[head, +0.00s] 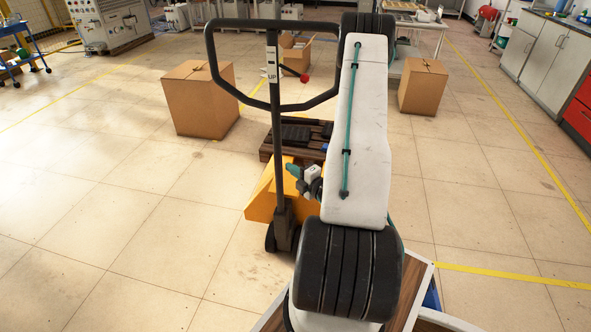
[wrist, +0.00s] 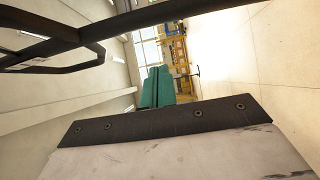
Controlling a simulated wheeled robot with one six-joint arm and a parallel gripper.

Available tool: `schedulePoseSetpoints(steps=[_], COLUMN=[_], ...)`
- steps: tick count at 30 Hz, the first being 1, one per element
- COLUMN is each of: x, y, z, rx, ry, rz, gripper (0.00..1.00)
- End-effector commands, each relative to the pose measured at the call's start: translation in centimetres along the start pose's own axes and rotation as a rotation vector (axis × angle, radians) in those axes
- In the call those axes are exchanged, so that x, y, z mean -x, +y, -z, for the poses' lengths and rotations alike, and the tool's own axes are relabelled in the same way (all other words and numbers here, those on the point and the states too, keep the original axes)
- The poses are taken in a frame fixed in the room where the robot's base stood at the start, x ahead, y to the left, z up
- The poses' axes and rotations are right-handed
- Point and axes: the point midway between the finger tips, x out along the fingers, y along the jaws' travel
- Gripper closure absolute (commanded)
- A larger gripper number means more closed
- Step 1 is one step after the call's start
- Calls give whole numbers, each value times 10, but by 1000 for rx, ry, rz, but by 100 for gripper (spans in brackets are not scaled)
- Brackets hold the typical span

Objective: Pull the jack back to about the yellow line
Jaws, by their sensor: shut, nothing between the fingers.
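The jack is a pallet jack with an orange body (head: 262,197) and a tall dark handle (head: 275,125) ending in a wide loop. It stands in the middle of the head view, partly hidden by my arm, with a loaded dark wooden pallet (head: 266,148) behind its handle. My gripper (head: 293,171) is low, just right of the handle's post, with its teal fingers shut and empty. Whether it touches the post cannot be told. In the wrist view the fingers (wrist: 157,76) are together, and dark handle bars (wrist: 60,45) cross above them. A yellow floor line (head: 510,276) lies at the lower right.
A closed carton (head: 201,103) stands left of the jack, another (head: 423,88) to the right. An open carton (head: 295,58) sits behind. Cabinets (head: 548,60) line the right side. Other yellow lines (head: 525,137) cross the floor. The floor at left front is clear.

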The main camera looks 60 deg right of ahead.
Motion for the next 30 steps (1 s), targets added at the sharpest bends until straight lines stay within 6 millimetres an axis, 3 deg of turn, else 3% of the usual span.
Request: schedulePoseSetpoints(steps=[9, 12, 19, 30], x=[-69, -78, -91, -92], y=[1, 1, 1, 0], z=[-1, -16, -30, -31], rx=[4, 4, 3, 2], ry=[1, -4, -4, -4], rz=[-3, -3, -2, -1], gripper=[100, 100, 100, 100])
